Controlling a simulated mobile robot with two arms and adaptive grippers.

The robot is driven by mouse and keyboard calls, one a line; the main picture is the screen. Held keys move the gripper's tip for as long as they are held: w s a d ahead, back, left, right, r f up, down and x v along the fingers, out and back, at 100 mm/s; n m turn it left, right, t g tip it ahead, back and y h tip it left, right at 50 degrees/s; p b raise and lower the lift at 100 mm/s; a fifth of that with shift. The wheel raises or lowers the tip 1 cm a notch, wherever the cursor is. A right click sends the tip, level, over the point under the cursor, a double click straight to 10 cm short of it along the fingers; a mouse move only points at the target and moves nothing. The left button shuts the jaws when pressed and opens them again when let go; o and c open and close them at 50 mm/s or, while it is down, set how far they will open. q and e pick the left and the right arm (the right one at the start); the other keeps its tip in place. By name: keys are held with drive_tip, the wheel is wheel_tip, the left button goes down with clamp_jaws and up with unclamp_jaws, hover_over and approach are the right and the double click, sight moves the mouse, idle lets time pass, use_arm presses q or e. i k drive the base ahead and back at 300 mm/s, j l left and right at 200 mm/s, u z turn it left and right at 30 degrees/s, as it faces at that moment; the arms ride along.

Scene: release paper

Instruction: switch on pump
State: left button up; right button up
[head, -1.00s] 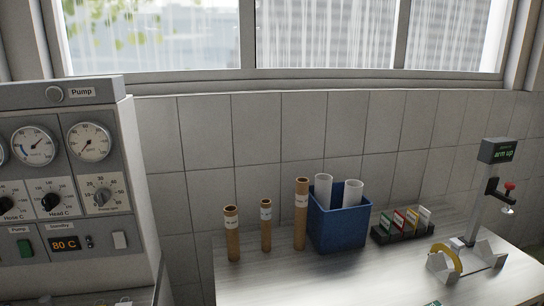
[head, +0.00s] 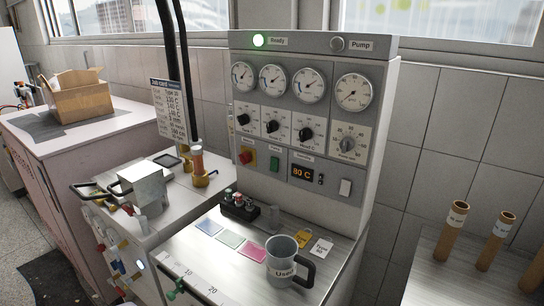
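The control panel (head: 318,128) stands near the middle of the head view. A small green switch (head: 275,165) sits on its lower part, between the red knob on yellow (head: 247,157) and the orange "80 C" display (head: 302,173). The label above the green switch is too small to read surely now; in the earlier frame it reads "Pump". The round lamp marked "Pump" (head: 337,44) at the top is grey and unlit. The "Ready" lamp (head: 259,40) glows green. Whether the switch is pressed cannot be told. Neither of my grippers is in view.
A grey mug (head: 281,260), coloured cards (head: 230,239) and a small dark block (head: 239,206) are on the worktop below the panel. A metal block (head: 146,188) is on the left bench. A cardboard box (head: 80,96) sits farther left. Brown tubes (head: 453,228) stand at right.

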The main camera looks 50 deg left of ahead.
sight(274, 165)
drive_tip(key=u, duration=1.55)
drive_tip(key=k+j+u, duration=0.1)
drive_tip(key=j+u, duration=0.3)
